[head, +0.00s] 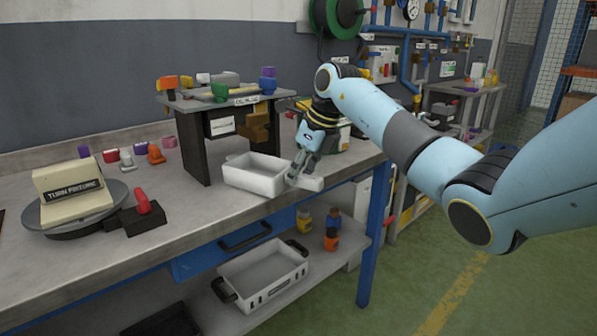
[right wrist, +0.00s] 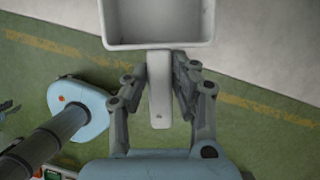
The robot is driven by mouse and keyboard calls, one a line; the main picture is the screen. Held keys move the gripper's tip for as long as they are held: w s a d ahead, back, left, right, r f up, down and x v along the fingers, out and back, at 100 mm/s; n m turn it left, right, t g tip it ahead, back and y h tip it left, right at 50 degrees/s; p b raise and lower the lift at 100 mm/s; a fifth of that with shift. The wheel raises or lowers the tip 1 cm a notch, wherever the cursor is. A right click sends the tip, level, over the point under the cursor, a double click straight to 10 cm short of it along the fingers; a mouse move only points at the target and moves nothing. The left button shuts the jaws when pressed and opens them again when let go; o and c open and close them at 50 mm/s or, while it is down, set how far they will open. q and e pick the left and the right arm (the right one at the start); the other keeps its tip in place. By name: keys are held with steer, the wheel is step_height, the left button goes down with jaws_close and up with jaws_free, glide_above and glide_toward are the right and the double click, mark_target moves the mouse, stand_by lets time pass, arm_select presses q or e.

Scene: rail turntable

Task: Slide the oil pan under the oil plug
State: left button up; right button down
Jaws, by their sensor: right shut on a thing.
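The oil pan is a white open tray (head: 246,180) with a flat handle at its right. It is at the bench's front edge, right of the black stand's leg. A brown block (head: 262,134), apparently the oil plug, hangs under the stand top, just above the pan's back side in the head view. I cannot tell whether the pan is directly below it. My right gripper (head: 295,178) is shut on the pan's handle (right wrist: 160,95). In the right wrist view the pan (right wrist: 158,43) looks empty. My left gripper is not in view.
The black stand (head: 192,142) bears several coloured parts. A round turntable (head: 118,196) with a beige block stands at left, beside a black block with a red knob (head: 146,200). A grey bin (head: 264,274) and small bottles sit on the shelf below. The bench front between turntable and pan is clear.

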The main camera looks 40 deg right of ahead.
steer(key=shift+f, duration=0.1)
steer(key=c, duration=1)
jaws_free()
